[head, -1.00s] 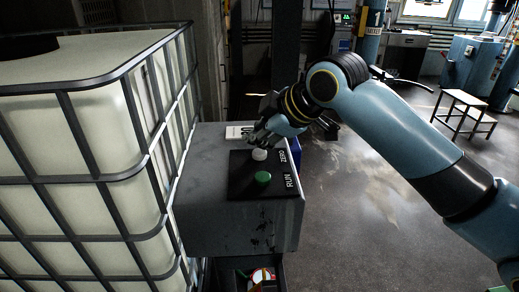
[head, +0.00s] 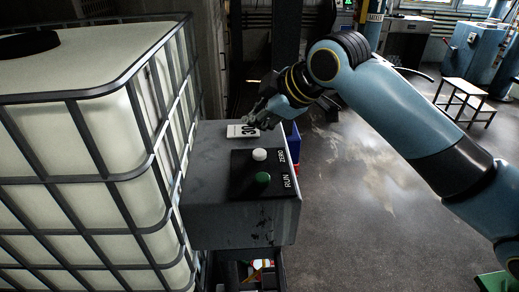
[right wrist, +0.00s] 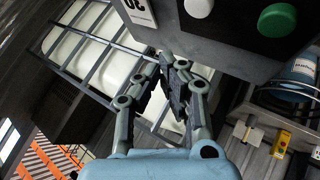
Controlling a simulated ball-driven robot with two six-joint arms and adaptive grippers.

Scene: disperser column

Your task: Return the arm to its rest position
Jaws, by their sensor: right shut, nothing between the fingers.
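My right arm reaches in from the right in the head view. Its gripper (head: 254,119) is above the far part of the grey control box (head: 212,190), near the white card marked 30 (head: 240,131). In the right wrist view the gripper (right wrist: 170,58) is shut and empty, its fingertips together below the box's edge in the picture. The white ZERO button (head: 259,154) and the green RUN button (head: 263,179) are clear of the gripper; both also show at the top of the right wrist view. My left gripper is not in view.
A large caged white tank (head: 75,130) stands close to the box's left side. A bin (head: 262,270) with small items sits below the box. The floor (head: 350,200) on the right is open, with a stool (head: 465,98) farther back.

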